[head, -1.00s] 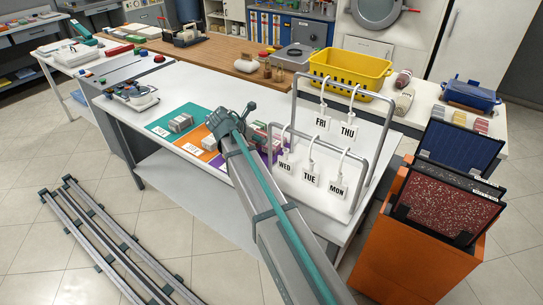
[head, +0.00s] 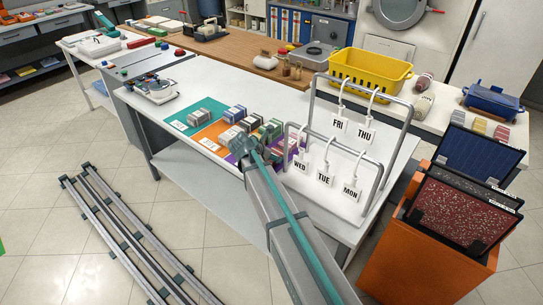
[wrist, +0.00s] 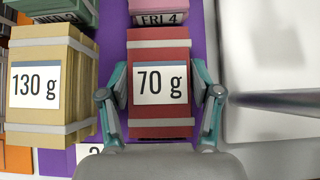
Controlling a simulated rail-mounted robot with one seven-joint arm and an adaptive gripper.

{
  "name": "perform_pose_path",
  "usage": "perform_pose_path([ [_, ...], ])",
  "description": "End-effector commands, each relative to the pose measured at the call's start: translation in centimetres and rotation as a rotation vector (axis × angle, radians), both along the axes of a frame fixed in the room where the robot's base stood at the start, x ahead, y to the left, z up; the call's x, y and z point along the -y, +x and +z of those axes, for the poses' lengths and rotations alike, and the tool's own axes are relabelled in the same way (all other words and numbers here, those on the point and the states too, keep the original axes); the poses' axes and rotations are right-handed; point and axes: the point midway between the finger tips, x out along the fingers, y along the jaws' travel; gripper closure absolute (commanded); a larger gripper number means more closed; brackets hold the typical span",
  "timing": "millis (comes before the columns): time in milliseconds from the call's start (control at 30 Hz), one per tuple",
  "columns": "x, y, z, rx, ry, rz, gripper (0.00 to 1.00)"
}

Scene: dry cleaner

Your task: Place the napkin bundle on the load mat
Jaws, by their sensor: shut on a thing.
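In the wrist view a red bundle (wrist: 160,46) with pale bands and a "70 g" label sits between the fingers of my gripper (wrist: 160,104). The gripper is shut on its two sides. Purple mat (wrist: 198,22) shows beneath and around it; I cannot tell whether the bundle is touching the mat. In the head view my gripper (head: 246,150) is over the purple mat (head: 232,158), and my arm hides the red bundle. A beige "130 g" bundle (wrist: 48,112) stands close to the left of the gripper. No mat's label reads clearly as "load".
A pink "FRI 4" bundle (wrist: 158,7) is just beyond the held one. Orange (head: 206,137) and teal (head: 180,114) mats with more bundles lie to the left. A metal rack (head: 352,152) with day tags stands close on the right.

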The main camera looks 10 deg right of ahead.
Motion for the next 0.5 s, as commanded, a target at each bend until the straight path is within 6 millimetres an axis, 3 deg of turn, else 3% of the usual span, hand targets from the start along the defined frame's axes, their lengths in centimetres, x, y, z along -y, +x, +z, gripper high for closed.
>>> perform_pose_path([
  [300,0.01,0.01,-0.24,0.001,-0.001,0.0,0.72],
  [333,0.01,0.01,-0.24,0.001,-0.001,0.0,0.33],
  [467,0.01,0.01,-0.21,0.001,-0.001,0.0,0.11],
  [500,0.01,0.0,-0.21,0.001,-0.001,0.0,0.11],
])
